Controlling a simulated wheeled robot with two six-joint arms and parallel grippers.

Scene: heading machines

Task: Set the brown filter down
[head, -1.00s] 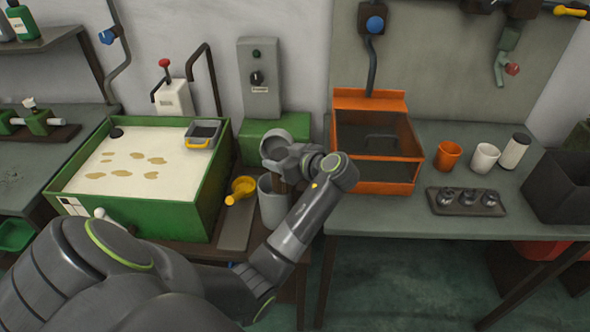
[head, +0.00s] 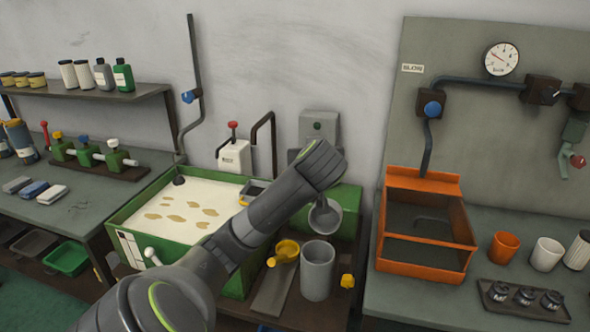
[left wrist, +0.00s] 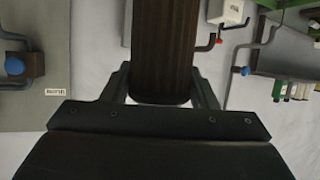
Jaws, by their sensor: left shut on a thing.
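The brown filter (left wrist: 165,45) is a dark brown ribbed cylinder in the left wrist view, running from the top edge down to between my fingers. My left gripper (left wrist: 163,88) is shut on it, one finger on each side. The wall shows behind it, with no surface seen touching it. In the head view my left arm reaches up to the right in front of the green box (head: 345,208); its wrist hides the fingers and the filter. My right gripper is in neither view.
A grey cylinder container (head: 317,272) and a tilted grey cup (head: 326,217) are near my wrist. The green tank (head: 235,285) is left, the orange tray (head: 420,275) right. The left bench (head: 90,190) has bare patches.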

